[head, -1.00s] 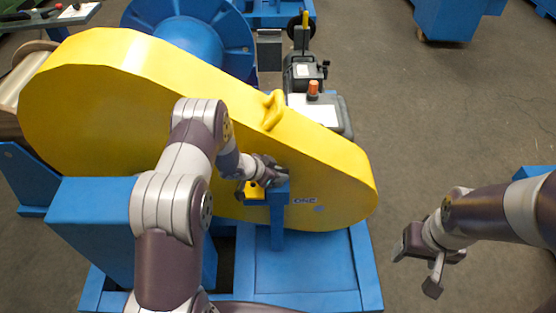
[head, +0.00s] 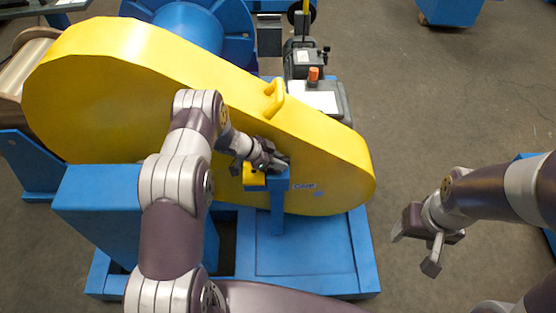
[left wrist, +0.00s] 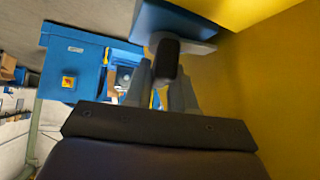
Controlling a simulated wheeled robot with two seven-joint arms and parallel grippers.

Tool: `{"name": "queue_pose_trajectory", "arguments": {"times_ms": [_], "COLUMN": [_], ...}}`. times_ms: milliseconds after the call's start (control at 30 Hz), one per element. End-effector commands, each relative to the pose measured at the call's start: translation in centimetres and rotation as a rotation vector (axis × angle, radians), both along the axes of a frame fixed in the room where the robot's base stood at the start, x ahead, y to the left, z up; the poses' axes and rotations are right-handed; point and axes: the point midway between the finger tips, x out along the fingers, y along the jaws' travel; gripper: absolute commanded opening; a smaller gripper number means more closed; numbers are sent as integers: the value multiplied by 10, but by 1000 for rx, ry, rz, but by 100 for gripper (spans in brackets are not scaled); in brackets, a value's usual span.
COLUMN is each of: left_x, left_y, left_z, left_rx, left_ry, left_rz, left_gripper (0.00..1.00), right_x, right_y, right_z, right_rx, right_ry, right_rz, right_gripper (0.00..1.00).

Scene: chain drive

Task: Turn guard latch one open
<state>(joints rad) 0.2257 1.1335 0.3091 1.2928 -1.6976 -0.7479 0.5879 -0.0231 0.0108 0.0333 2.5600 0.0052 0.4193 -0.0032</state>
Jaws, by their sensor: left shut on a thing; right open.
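The yellow chain guard (head: 120,95) stands upright across the head view, with the printed word "ONE" partly visible near its lower right end. A blue post (head: 278,212) stands in front of it by that lettering. My left gripper (head: 276,163) is at the top of this post, close to the guard face. In the left wrist view its fingers (left wrist: 163,88) are shut on a dark latch handle (left wrist: 166,58) under a blue block (left wrist: 170,22). The gripper hides most of the latch in the head view. My right gripper (head: 418,248) is open and empty, away from the guard on the right.
A yellow loop handle (head: 274,99) sticks out of the guard's top edge. A grey box with an orange knob (head: 313,75) stands behind the guard. A blue base frame (head: 300,262) lies below it. The floor (head: 440,110) at right is clear.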

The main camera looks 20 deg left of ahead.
Motion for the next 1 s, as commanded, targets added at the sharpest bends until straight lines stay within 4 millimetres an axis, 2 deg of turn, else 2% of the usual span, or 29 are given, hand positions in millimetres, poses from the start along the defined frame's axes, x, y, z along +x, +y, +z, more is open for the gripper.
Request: {"name": "queue_pose_trajectory", "arguments": {"times_ms": [100,133,167,200,533,833,1000], "left_x": [0,0,0,0,-2,-28,-40], "left_y": [-1,-1,-1,-1,4,50,70], "left_z": [0,0,0,0,6,61,83], "left_rx": [-2,-2,-2,-2,-1,0,-1], "left_ry": [-1,-1,-1,0,-1,-2,-1], "left_rz": [-1,-1,-1,-1,2,4,1], "left_gripper": [0,30,40,45,45,45,45], "right_x": [0,0,0,0,0,0,0], "right_y": [0,0,0,0,0,0,0], "right_z": [0,0,0,0,1,8,10], "right_rx": [0,0,0,0,0,0,0], "right_ry": [0,0,0,0,0,0,0], "right_rz": [0,0,0,0,0,0,0], "right_gripper": [66,66,66,66,66,66,66]}}
